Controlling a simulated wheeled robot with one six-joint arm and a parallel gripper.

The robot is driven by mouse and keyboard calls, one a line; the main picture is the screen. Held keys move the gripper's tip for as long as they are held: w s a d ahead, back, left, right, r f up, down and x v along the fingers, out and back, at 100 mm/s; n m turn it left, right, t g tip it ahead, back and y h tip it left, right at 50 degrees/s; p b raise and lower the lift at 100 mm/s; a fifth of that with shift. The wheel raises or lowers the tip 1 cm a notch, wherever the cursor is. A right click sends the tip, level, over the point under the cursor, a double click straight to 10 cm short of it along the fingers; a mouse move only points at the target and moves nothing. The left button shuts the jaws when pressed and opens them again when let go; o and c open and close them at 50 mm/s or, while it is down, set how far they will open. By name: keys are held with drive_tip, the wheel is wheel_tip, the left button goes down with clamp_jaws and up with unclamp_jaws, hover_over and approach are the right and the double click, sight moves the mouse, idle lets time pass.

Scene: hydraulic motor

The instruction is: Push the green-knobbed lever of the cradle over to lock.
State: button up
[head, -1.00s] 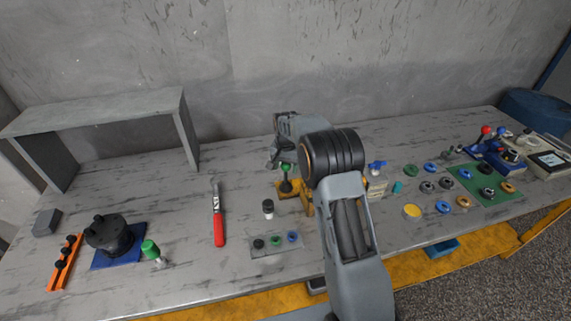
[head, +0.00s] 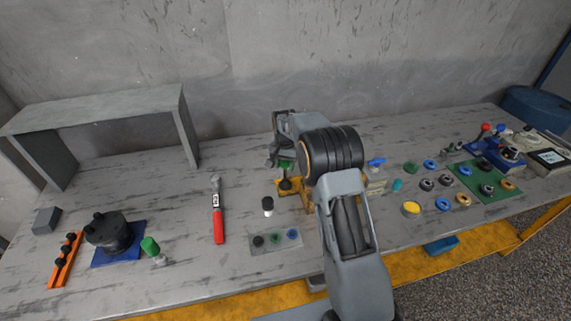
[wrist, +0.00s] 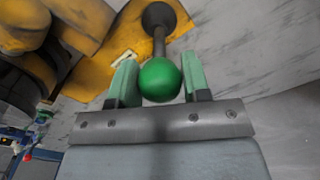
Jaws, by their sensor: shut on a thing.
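The lever's round green knob (wrist: 160,80) sits between the two green-padded fingers of my gripper (wrist: 158,84) in the wrist view. My gripper is shut on it. The lever's dark rod runs from the knob up the picture to a round dark end (wrist: 158,16) by the yellow cradle (wrist: 93,66). In the head view the yellow cradle (head: 289,187) stands mid-table, partly hidden by my arm. My gripper (head: 284,163) is low over its back left part. The knob is hard to tell from the green finger pads there.
A white black-topped piece (head: 267,208) and a grey plate with small rings (head: 259,248) stand in front of the cradle. A red-handled tool (head: 218,223) lies to the left. Several rings and a green mat (head: 504,194) are to the right. The table behind is clear.

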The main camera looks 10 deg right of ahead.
drive_tip(key=shift+a, duration=0.75)
drive_tip(key=shift+a+f, duration=0.1)
drive_tip(key=shift+a, duration=0.1)
drive_tip(key=shift+a+f, duration=0.15)
drive_tip(key=shift+a, duration=0.4)
drive_tip(key=shift+a, duration=0.15)
drive_tip(key=shift+a+f, duration=0.25)
drive_tip(key=shift+a, duration=0.3)
drive_tip(key=shift+a+f, duration=0.1)
drive_tip(key=shift+a, duration=0.05)
idle(0.4)
drive_tip(key=shift+a+f+b, duration=0.3)
drive_tip(key=shift+a+b, duration=0.05)
drive_tip(key=shift+a, duration=0.15)
idle(0.4)
